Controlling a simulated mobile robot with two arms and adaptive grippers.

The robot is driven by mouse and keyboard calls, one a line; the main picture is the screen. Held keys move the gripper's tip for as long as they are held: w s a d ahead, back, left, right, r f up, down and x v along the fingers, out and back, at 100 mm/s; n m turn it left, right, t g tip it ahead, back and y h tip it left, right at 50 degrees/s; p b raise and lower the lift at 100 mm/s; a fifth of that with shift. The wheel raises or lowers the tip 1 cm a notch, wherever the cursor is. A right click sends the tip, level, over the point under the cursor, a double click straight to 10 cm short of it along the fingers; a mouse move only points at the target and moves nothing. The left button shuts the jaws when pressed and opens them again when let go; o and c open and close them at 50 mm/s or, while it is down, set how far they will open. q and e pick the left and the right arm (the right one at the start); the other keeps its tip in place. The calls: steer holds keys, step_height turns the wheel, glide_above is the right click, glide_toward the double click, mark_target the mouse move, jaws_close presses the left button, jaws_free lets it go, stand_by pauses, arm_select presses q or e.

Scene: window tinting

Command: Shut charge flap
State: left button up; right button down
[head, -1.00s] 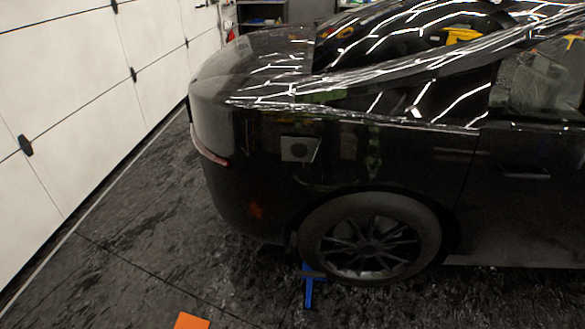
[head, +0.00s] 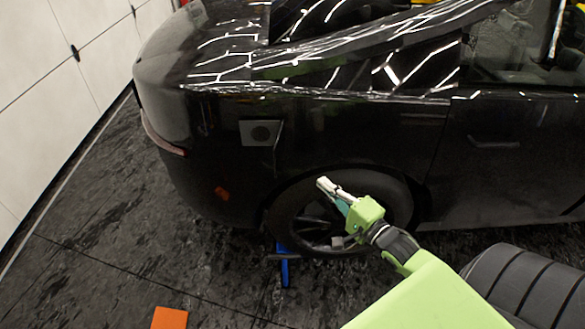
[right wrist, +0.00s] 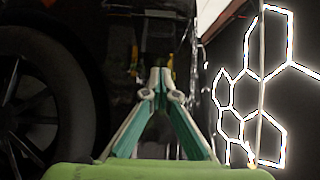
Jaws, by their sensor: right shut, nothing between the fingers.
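The charge port is a grey square recess (head: 257,133) with a round dark socket, on the black car's rear side above the wheel. The charge flap (head: 278,135) appears to stand open at the port's right edge, as a thin dark slanted panel. My right gripper (head: 323,184) is shut and empty, in front of the rear wheel in the head view, below and to the right of the port. In the right wrist view its closed fingertips (right wrist: 160,72) meet, with the wheel at left. My left gripper is not in view.
The black car (head: 350,130) fills the middle, with its rear wheel (head: 285,213) low down. A blue stand (head: 285,270) is by the wheel. An orange block (head: 169,318) lies on the dark floor. A white panelled wall (head: 50,90) is at left; floor lies between.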

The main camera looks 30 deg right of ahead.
steer(key=w+a+p, duration=0.1)
steer(key=w+a, duration=0.2)
steer(key=w, duration=0.6)
steer(key=shift+w+a, duration=0.2)
steer(key=shift+w, duration=0.1)
steer(key=shift+a, duration=0.1)
